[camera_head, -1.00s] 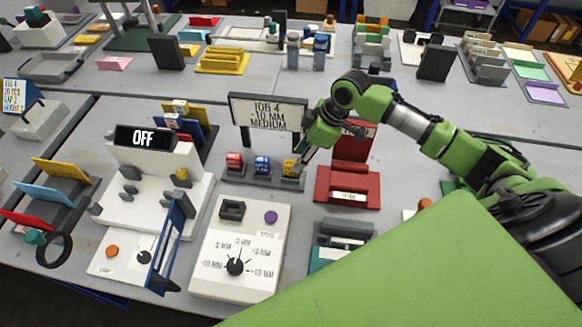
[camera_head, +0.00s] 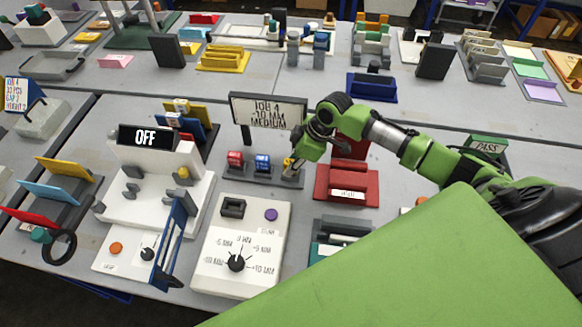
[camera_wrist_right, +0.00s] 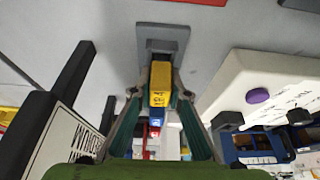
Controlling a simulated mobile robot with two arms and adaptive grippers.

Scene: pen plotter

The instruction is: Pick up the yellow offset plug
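The yellow offset plug (camera_head: 287,167) stands at the right end of a dark rack (camera_head: 232,177), beside a blue plug (camera_head: 262,163) and a red plug (camera_head: 235,160). My right gripper (camera_head: 291,166) is down at the yellow plug and partly hides it. In the right wrist view the yellow plug (camera_wrist_right: 160,84) sits between the two fingertips of the right gripper (camera_wrist_right: 161,76), one on each side. The fingers look open around it; whether they touch it is hard to see. My left gripper is not in view.
A job sign (camera_head: 268,112) stands just behind the rack. A red tray (camera_head: 347,187) is to its right. A white dial box (camera_head: 240,245) lies in front, and a white machine reading OFF (camera_head: 150,190) stands to the left.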

